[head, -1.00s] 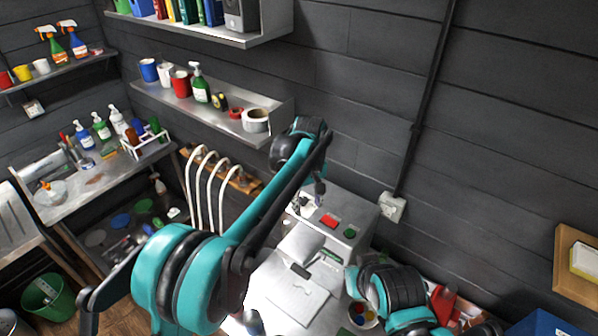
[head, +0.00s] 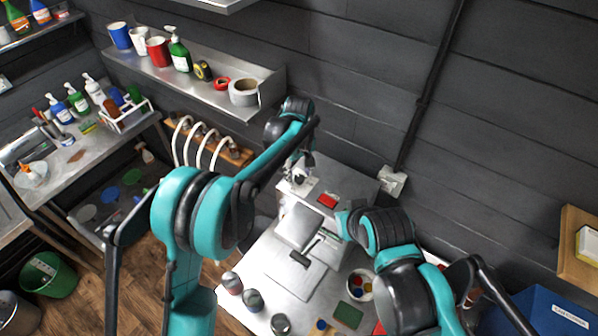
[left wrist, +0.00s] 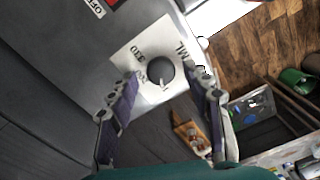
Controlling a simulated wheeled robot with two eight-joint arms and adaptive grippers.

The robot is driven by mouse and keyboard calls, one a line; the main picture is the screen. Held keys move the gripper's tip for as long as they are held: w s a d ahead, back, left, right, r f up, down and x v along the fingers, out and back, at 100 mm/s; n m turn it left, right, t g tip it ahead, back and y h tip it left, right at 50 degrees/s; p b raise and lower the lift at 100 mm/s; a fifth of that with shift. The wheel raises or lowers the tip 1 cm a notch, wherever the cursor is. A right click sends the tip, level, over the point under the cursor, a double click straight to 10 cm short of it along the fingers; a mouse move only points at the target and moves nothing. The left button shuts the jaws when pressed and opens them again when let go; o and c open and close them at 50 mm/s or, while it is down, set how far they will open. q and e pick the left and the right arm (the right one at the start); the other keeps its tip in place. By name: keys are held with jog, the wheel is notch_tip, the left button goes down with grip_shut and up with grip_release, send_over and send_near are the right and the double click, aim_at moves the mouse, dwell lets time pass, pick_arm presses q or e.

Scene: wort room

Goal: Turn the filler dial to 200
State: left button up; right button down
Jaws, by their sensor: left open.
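The filler (head: 345,185) is a grey metal box on the bench by the dark wall. Its dial (left wrist: 160,72) is a round dark knob with a white pointer mark, set on a white plate (left wrist: 128,58) in the left wrist view. "330" and "ML" are readable there; another marking is partly hidden by a finger. My left gripper (left wrist: 165,78) is open, with one finger on each side of the dial; I cannot tell if they touch it. In the head view the left gripper (head: 300,168) is at the filler's left side. My right gripper is not seen; only its arm shows.
A red button (head: 328,200) sits on the filler's top. A shelf (head: 205,80) with cups, bottles and tape is above and left. White curved hoses (head: 200,145) stand left of the filler. Cans (head: 252,299) stand at the bench's front, and a blue bin (head: 545,312) is at right.

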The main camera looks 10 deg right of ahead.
pick_arm(q)
jog(key=shift+s+r, duration=0.15)
jog(key=shift+s, duration=0.3)
jog(key=shift+c, duration=0.2)
jog(key=shift+w, duration=0.1)
grip_shut()
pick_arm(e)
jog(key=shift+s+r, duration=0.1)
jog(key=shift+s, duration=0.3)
pick_arm(q)
jog(key=shift+f+m+b, duration=0.2)
jog(key=shift+m+b, duration=0.9)
jog(key=shift+b, duration=0.15)
jog(key=m+b, duration=0.2)
jog(key=shift+m, duration=0.3)
jog(key=m+b, duration=0.2)
jog(key=m, duration=0.1)
jog(key=shift+m, duration=0.3)
jog(key=shift+r+m+b, duration=0.15)
jog(key=shift+m+b, duration=0.5)
jog(key=shift+m, duration=0.95)
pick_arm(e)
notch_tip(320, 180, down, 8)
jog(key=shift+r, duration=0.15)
